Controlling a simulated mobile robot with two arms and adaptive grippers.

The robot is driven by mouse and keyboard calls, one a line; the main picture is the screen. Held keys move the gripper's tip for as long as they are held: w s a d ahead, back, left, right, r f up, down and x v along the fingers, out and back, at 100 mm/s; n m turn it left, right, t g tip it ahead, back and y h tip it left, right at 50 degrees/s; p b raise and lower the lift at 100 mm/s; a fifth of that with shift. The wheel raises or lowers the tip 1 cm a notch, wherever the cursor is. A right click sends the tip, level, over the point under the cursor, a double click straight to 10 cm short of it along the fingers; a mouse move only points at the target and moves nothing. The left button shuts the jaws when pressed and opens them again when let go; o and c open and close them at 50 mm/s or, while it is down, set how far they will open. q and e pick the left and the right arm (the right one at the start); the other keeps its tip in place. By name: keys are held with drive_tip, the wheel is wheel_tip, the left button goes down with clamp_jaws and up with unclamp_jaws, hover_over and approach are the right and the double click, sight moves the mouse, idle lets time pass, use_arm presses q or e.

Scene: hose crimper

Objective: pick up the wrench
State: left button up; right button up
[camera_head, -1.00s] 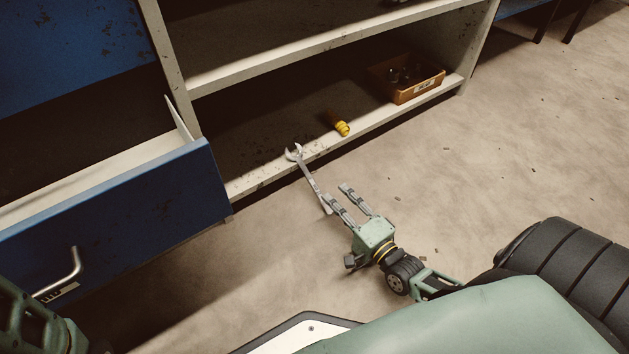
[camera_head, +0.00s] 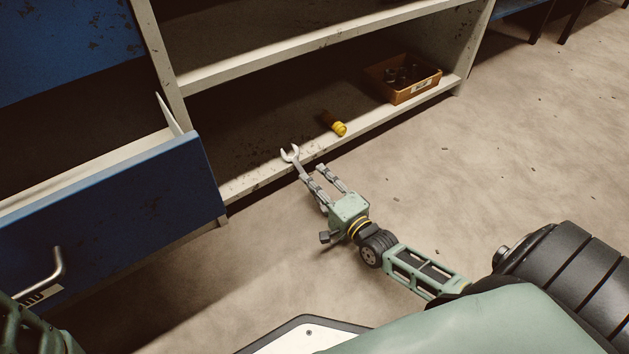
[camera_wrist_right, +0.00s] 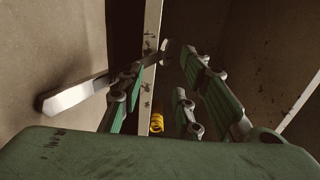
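The metal wrench (camera_head: 299,165) has its open jaw at the front edge of the lowest shelf, with its handle sticking out from the shelf. Its lower handle is hidden behind my right gripper in the head view. My right gripper (camera_head: 320,171) is open and empty, its left finger overlapping the wrench. In the right wrist view the wrench (camera_wrist_right: 75,96) runs from left to upper middle, passing behind the left fingers of the gripper (camera_wrist_right: 158,88). I cannot tell whether they touch. My left gripper is out of view.
The lowest shelf (camera_head: 245,183) also holds a yellow-ended cylinder (camera_head: 339,128) and an orange-brown bin (camera_head: 417,90) with dark items. An open blue drawer (camera_head: 110,205) juts out at the left.

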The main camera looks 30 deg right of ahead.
clamp_jaws()
idle(0.3)
idle(1.5)
wheel_tip(320, 180, up, 3)
drive_tip(key=p, duration=0.3)
drive_tip(key=shift+f, duration=0.2)
drive_tip(key=shift+f, duration=0.1)
unclamp_jaws()
